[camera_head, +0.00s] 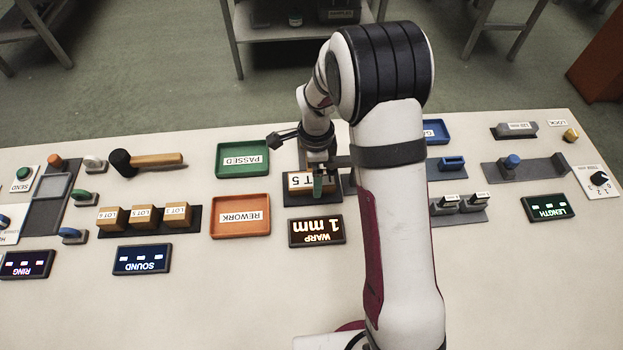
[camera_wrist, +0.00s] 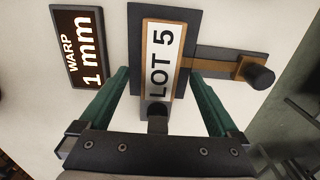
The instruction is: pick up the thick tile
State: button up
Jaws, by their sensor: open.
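A tan tile with a white LOT 5 label (camera_wrist: 162,58) lies on a dark plate (camera_wrist: 136,22). In the head view the tile (camera_head: 297,181) is partly hidden by my gripper. My gripper (camera_wrist: 159,76) is open, with one green finger on each side of the tile in the wrist view and gaps between fingers and tile. In the head view my gripper (camera_head: 319,182) is over the plate's right part. Whether the fingertips reach down beside the tile I cannot tell. Three other labelled tan blocks (camera_head: 143,216) stand on a dark tray at left.
A WARP 1 mm display (camera_head: 316,231) stands just in front. A green PASSED tray (camera_head: 242,159) and an orange REWORK tray (camera_head: 240,216) are to the left. A dark bar with a black knob (camera_wrist: 258,76) sits close right of the tile. The table front is mostly clear.

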notch_tip(320, 180, down, 2)
grip_shut()
dwell(0.6)
jog(key=shift+r, duration=0.15)
